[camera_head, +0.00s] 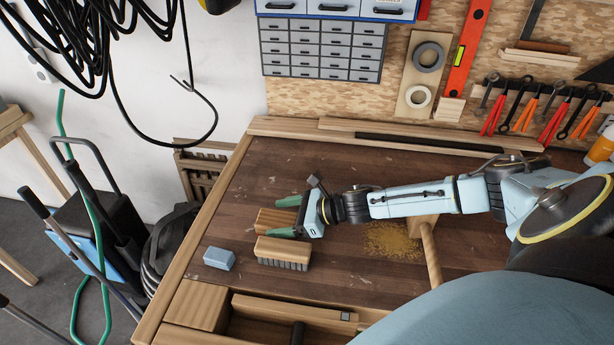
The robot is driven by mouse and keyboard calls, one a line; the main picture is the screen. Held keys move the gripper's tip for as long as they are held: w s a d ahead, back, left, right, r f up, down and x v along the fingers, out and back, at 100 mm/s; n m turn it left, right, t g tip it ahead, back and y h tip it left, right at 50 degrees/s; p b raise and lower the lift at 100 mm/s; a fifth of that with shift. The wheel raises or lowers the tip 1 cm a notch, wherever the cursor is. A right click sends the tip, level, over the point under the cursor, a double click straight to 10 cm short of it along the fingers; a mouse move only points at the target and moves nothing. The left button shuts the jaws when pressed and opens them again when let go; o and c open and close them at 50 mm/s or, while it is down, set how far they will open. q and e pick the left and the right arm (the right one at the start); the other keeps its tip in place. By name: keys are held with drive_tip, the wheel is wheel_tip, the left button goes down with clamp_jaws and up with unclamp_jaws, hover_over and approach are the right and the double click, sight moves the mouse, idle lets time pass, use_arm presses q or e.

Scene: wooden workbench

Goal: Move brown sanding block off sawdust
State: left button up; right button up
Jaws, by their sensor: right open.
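A brown wooden block (268,222), which looks like the sanding block, lies on the left part of the workbench top (330,280). My right gripper (284,216) reaches in from the right, its green fingers open on the far and near sides of this block. I cannot tell whether the fingers touch it. The tan sawdust patch (390,241) lies well to the right of the block, with bare wood between them. My right arm passes just beyond the sawdust. My left gripper is out of view.
A wooden brush (283,249) lies just in front of the brown block, close to the near finger. A light blue block (219,259) lies to the left of the brush. A wooden mallet (430,252) lies at the sawdust's right edge. The bench's left-back area is clear.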

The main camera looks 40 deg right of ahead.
drive_tip(key=v, duration=1)
drive_tip(key=shift+s+d, duration=0.25)
drive_tip(key=shift+s, duration=0.05)
